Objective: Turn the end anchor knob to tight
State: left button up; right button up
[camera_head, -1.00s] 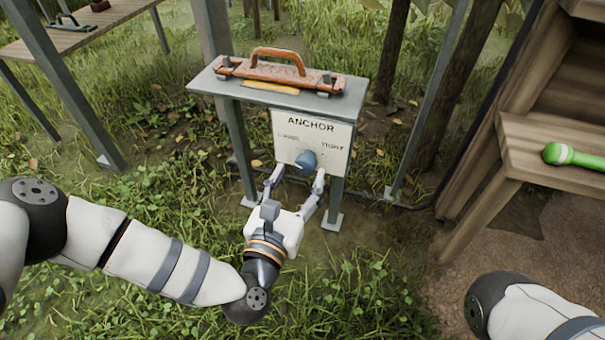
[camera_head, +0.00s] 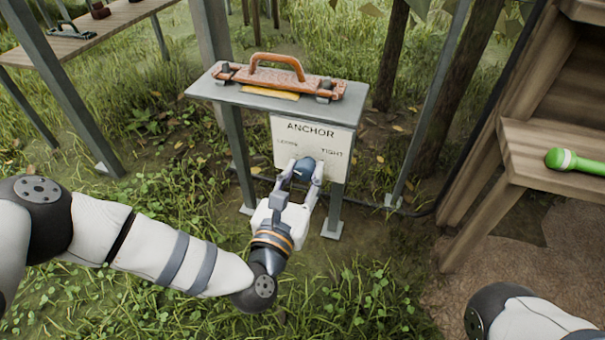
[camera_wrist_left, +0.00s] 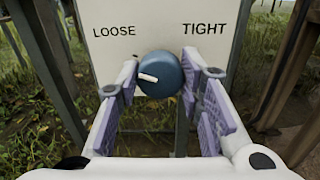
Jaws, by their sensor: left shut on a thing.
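The end anchor knob (camera_head: 304,168) is blue and round, on the front of a white panel (camera_head: 312,140) marked ANCHOR, LOOSE and TIGHT. In the left wrist view, the knob (camera_wrist_left: 161,74) has a white pointer mark on its left half, pointing left and slightly up, toward the LOOSE side. My left gripper (camera_head: 303,175) is shut on the knob. Its padded fingers stand on either side of the knob in the left wrist view (camera_wrist_left: 160,80). My right gripper is out of view; only part of my right arm shows at the lower right.
The panel hangs below a grey metal stand top (camera_head: 230,93) holding a rusty orange handled bar (camera_head: 280,79). A wooden bench (camera_head: 540,150) with a green-handled tool (camera_head: 570,160) is at right. A wooden table (camera_head: 90,35) stands at upper left. Grass lies in front.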

pick_arm(q)
jog(key=shift+m, duration=0.3)
jog(key=m+p, duration=0.1)
jog(key=m, duration=0.1)
jog(key=shift+m, duration=0.4)
jog(key=m+p, duration=0.1)
jog(key=m, duration=0.2)
jog(key=shift+m, duration=0.4)
jog(key=m+p, duration=0.1)
jog(key=m, duration=0.3)
jog(key=m+p, duration=0.1)
jog(key=m, duration=0.3)
jog(key=m+p, duration=0.2)
jog(key=m, duration=0.4)
jog(key=m+p, duration=0.1)
jog(key=m, duration=0.5)
jog(key=shift+f, duration=0.1)
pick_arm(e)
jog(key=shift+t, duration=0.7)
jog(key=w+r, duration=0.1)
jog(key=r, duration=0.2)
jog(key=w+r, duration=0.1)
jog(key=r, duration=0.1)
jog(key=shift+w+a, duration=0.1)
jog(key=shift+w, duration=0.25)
pick_arm(q)
jog(key=shift+m, duration=0.4)
